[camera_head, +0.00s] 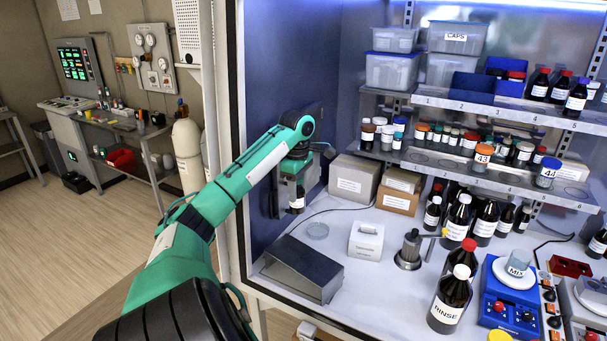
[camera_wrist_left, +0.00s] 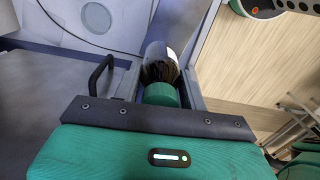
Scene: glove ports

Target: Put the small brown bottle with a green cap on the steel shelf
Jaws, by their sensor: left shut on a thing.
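My left gripper (camera_head: 291,192) is inside the cabinet near its blue left wall. It is shut on the small brown bottle (camera_head: 297,204), held above the white worktop. In the left wrist view, the bottle (camera_wrist_left: 159,66) sits between the fingers with its green cap (camera_wrist_left: 160,95) towards the camera. In the head view the cap is hidden by the gripper. The steel shelf (camera_head: 497,170) at the right has a numbered edge and carries several small bottles. Another numbered steel tier (camera_head: 500,108) is above it. My right gripper is not in view.
Cardboard boxes (camera_head: 353,184) stand behind the gripper. A grey sloped box (camera_head: 303,269), a white block (camera_head: 366,241) and a metal stand (camera_head: 410,250) are on the worktop. Tall dark bottles, including a RINSE bottle (camera_head: 449,301), stand in front of the shelf.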

